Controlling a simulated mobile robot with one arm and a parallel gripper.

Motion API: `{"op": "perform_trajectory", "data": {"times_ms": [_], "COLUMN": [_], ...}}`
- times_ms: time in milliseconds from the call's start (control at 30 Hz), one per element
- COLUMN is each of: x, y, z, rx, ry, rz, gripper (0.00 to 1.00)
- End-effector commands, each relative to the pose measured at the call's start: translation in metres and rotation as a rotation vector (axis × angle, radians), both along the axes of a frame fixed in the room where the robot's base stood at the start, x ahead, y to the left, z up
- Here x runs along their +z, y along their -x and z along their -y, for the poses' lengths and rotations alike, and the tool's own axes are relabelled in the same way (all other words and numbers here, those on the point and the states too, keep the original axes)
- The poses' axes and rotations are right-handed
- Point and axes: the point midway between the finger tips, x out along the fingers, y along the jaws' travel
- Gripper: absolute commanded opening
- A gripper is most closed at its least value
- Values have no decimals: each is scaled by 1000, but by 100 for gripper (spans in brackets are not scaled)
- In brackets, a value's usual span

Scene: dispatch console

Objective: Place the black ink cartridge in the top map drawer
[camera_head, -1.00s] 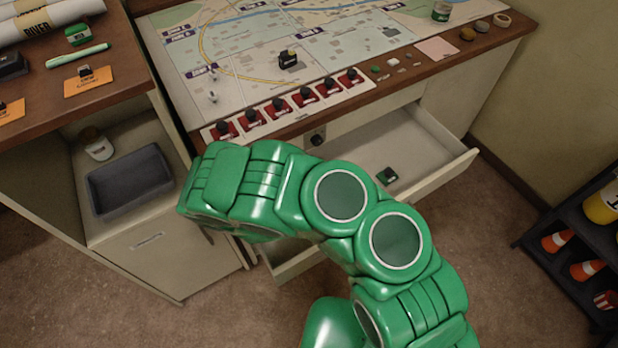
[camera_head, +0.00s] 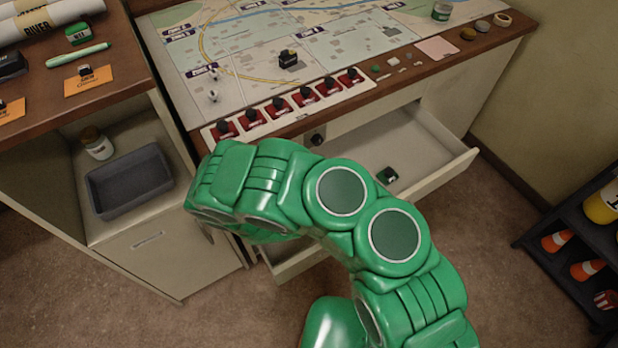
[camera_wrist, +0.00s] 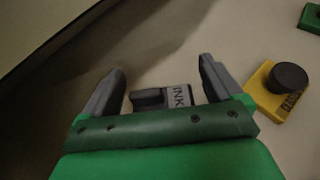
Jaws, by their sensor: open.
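My gripper (camera_wrist: 162,88) is open in the wrist view. A small black cartridge (camera_wrist: 150,98) with a pale label reading INK lies between its fingers, partly hidden by the gripper's body. I see no clear contact with the fingers. The cartridge rests on a pale surface, which appears to be the floor of the open drawer. In the head view, my green arm hides the gripper and this cartridge. The open drawer (camera_head: 425,152) is under the map table; its left part is behind my arm. I cannot tell whether it is the top one.
A yellow block with a round black cap (camera_wrist: 277,90) lies right of the gripper. A green item (camera_head: 387,175) sits in the drawer. A grey bin (camera_head: 130,180) is left.

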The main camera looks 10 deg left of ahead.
Motion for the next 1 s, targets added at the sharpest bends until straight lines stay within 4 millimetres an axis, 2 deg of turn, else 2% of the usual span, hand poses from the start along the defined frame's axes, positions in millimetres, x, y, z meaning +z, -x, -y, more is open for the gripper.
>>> {"op": "perform_trajectory", "data": {"times_ms": [267, 1000], "x": [4, 28], "y": [4, 58], "z": [-1, -1], "rx": [3, 3], "ry": [1, 2], "rz": [0, 2], "gripper": [93, 93]}}
